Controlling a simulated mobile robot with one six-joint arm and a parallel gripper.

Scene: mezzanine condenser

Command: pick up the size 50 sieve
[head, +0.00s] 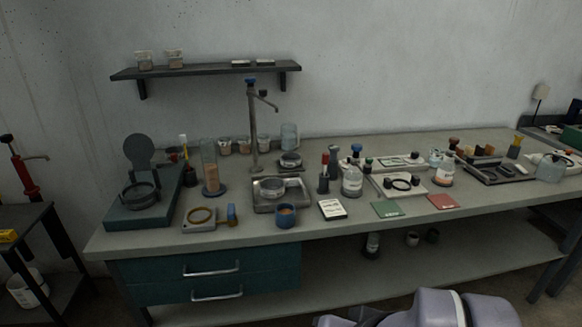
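No size mark is readable, so I cannot tell which item is the size 50 sieve. Several round, sieve-like items stand on the grey bench. A dark ring (139,195) sits on the teal device at the left. A brass-coloured ring (201,215) lies on a pale plate. A dark ring (402,184) lies on a pale plate at the centre right. My gripper is not in view; pale arm links show at the bottom edge.
A tap (254,125) stands behind the steel tray. Bottles, a blue cup (286,216), a white card (332,209), and green (387,209) and red (442,202) squares crowd the bench (350,224). A shelf (205,70) hangs above. Teal drawers (211,280) are below left.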

